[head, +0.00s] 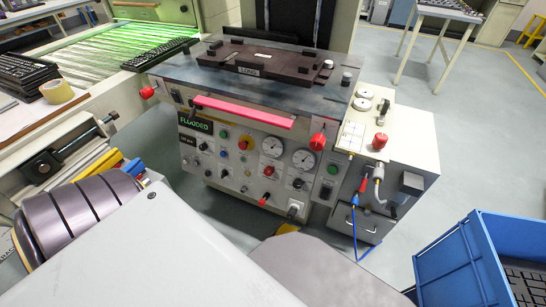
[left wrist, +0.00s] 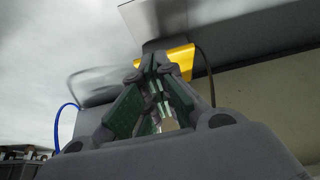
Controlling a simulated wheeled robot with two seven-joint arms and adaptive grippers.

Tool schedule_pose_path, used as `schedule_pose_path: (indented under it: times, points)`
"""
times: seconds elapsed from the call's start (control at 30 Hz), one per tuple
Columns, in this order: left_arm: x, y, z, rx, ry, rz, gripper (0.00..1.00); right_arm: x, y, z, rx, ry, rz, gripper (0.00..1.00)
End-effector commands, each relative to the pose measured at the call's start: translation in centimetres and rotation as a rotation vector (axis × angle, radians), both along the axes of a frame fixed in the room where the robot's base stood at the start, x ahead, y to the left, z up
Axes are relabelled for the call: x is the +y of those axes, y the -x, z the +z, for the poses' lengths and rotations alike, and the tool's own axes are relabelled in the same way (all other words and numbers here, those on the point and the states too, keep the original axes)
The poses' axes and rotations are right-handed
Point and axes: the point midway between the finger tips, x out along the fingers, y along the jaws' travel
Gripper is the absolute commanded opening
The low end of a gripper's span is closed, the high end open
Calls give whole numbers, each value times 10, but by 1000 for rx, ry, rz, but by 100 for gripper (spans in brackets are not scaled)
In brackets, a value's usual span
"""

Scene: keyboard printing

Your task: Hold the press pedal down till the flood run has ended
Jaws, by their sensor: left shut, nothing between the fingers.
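The yellow press pedal (head: 288,228) shows only in part at the floor below the press, mostly hidden behind my own arm. In the left wrist view the yellow pedal (left wrist: 182,58) lies just beyond the tips of my left gripper (left wrist: 155,62), with a dark cord beside it. The left gripper is shut and empty, and its tips overlap the pedal in the picture. I cannot tell whether they press it down. The press (head: 250,165) has a green-lit display (head: 196,125) that appears to read FLOODED. My right gripper is in neither view.
A blue crate (head: 480,250) stands on the floor at the right. A blue cable (head: 356,235) hangs from the press's right side. A green-lit table (head: 110,50) with keyboards and a tape roll (head: 57,91) is at the left.

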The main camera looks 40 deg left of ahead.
Motion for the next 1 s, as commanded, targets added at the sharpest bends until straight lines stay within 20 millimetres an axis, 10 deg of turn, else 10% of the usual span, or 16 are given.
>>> schedule_pose_path:
  times: [1.0]
  points:
    - [-4, 17, 21, -1, 0, 0, 0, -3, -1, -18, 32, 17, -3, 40]
